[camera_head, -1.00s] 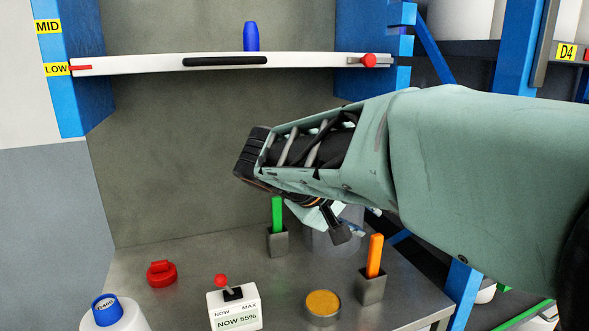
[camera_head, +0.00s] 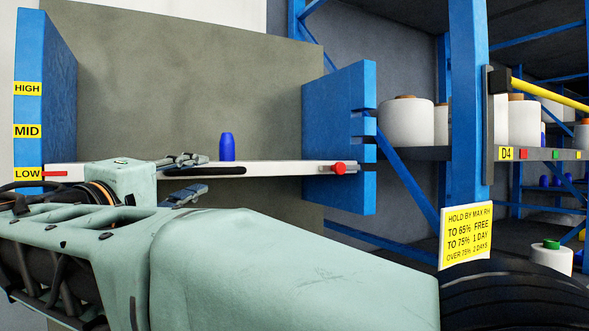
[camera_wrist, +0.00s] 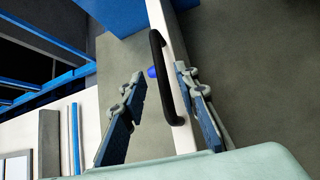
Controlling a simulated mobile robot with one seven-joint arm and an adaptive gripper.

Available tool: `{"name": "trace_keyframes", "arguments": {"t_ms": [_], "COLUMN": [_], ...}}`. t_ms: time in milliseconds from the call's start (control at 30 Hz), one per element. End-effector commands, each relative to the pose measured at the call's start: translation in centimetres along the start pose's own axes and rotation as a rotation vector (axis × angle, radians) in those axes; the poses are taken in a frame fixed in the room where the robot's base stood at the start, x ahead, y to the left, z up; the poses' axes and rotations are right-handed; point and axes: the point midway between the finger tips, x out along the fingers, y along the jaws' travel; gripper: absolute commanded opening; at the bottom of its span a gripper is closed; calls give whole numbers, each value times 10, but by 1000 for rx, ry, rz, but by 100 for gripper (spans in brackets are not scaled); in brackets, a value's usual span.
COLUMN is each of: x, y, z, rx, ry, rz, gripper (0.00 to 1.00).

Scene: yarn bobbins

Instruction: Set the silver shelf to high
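The silver shelf (camera_head: 270,170) is level, with its red pointer at the LOW label (camera_head: 28,174). MID (camera_head: 28,131) and HIGH (camera_head: 28,89) labels are above on the blue left post. The shelf's black handle (camera_head: 228,171) is partly hidden by my gripper (camera_head: 203,173), which is at the handle's left part. In the wrist view the handle (camera_wrist: 160,85) lies between the two spread fingers. The gripper is open; I cannot tell how deep the handle sits between them. A red knob (camera_head: 338,168) is at the shelf's right end, by the notched blue post (camera_head: 340,140).
A blue bobbin (camera_head: 227,147) stands on the shelf behind the handle. A rack with white yarn bobbins (camera_head: 406,122) and a yellow sign (camera_head: 466,236) is at the right.

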Motion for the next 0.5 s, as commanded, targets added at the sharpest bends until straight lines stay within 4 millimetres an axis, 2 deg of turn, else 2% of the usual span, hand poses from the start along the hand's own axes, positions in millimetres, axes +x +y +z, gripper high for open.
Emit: {"name": "trace_keyframes", "arguments": {"t_ms": [33,200,333,500], "x": [11,37,48,52], "y": [2,1,0,0], "z": [0,0,0,0], "rx": [-1,-1,-1,-1], "ry": [-3,-2,0,1], "rz": [0,0,0,0], "gripper": [28,28,28,28]}}
